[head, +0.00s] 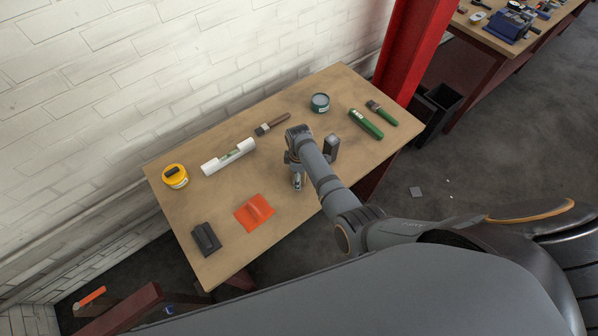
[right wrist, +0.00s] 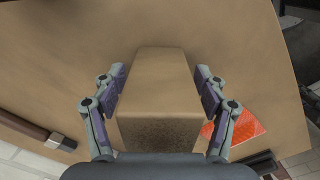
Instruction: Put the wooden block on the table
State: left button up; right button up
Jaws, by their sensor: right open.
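The wooden block (right wrist: 160,90) is a tan, box-shaped piece in the middle of the right wrist view, close in colour to the table. My right gripper (right wrist: 157,82) is open, with one finger on each side of the block; narrow gaps seem to show. In the head view, my right gripper (head: 298,181) is low over the middle of the table (head: 305,210). The block cannot be made out there, apparently hidden by my arm. The block appears to rest on the tabletop. My left gripper is not in view.
An orange piece (head: 255,212) and a dark block (head: 206,239) lie near the front left. A red post (head: 412,45) stands behind.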

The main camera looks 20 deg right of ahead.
notch_tip(320, 180, up, 12)
jog(key=shift+f, duration=0.1)
dwell(0.5)
grip_shut()
dwell(0.3)
dwell(1.0)
